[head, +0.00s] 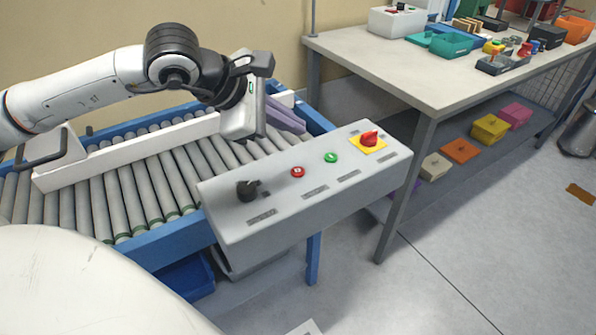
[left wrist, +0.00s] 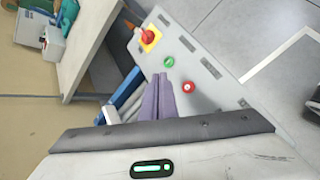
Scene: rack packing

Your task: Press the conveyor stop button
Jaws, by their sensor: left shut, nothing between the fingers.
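A grey control panel (head: 325,195) sits at the end of the roller conveyor (head: 150,170). My left gripper (head: 298,124) has purple fingers, shut and empty, above the far side of the panel and apart from the buttons. In the left wrist view, the fingers (left wrist: 160,82) point toward the panel, near the green button (left wrist: 169,62) and the red button (left wrist: 187,87). My right gripper is not in view.
A workbench (head: 400,75) with bins and tools stands to the right, with several coloured boxes (head: 460,151) on its lower shelf. A white rail (head: 130,150) runs along the conveyor. A blue bin (head: 190,278) is below. The floor at right is mostly clear.

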